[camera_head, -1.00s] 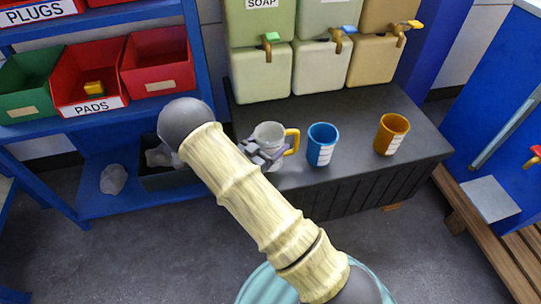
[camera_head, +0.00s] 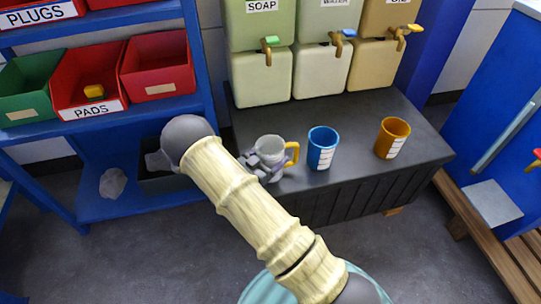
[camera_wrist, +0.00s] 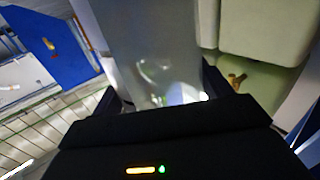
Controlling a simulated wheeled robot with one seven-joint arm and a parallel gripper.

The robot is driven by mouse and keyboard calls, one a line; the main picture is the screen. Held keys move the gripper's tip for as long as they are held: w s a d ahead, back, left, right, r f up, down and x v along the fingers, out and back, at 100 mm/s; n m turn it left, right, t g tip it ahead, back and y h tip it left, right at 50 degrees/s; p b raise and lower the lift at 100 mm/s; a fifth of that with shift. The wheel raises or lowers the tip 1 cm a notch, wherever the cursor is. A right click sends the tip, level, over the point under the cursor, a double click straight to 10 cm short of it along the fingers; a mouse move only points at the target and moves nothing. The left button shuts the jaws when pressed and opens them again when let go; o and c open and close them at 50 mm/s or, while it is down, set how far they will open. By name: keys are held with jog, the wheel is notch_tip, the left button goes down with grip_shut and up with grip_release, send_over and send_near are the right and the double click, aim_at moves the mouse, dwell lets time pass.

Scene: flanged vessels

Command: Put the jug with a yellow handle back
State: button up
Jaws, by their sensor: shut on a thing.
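The jug with a yellow handle (camera_head: 269,149) is grey-white and looks upright, its handle pointing right. It is at the left end of the dark bench top (camera_head: 355,130); I cannot tell whether its base touches the bench. My gripper (camera_head: 262,165) is shut on the jug from the front left and hides its lower part. In the wrist view the jug's grey body (camera_wrist: 155,50) fills the space between the dark jaws (camera_wrist: 165,98); its handle is not clear there.
A blue cup (camera_head: 321,150) stands close right of the jug, and an orange cup (camera_head: 391,139) farther right. Dispensers with taps (camera_head: 322,75) stand behind. The blue shelf rack (camera_head: 213,90) with bins is at left. Bench space between the cups is free.

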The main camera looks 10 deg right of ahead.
jog(key=shift+f, duration=0.2)
jog(key=o, duration=1.2)
jog(key=shift+a, duration=0.1)
jog(key=shift+r, duration=0.15)
jog(key=shift+r, duration=0.2)
jog(key=p+v, duration=0.1)
jog(key=v, duration=1.1)
jog(key=shift+f+p, duration=0.1)
jog(key=shift+p, duration=0.25)
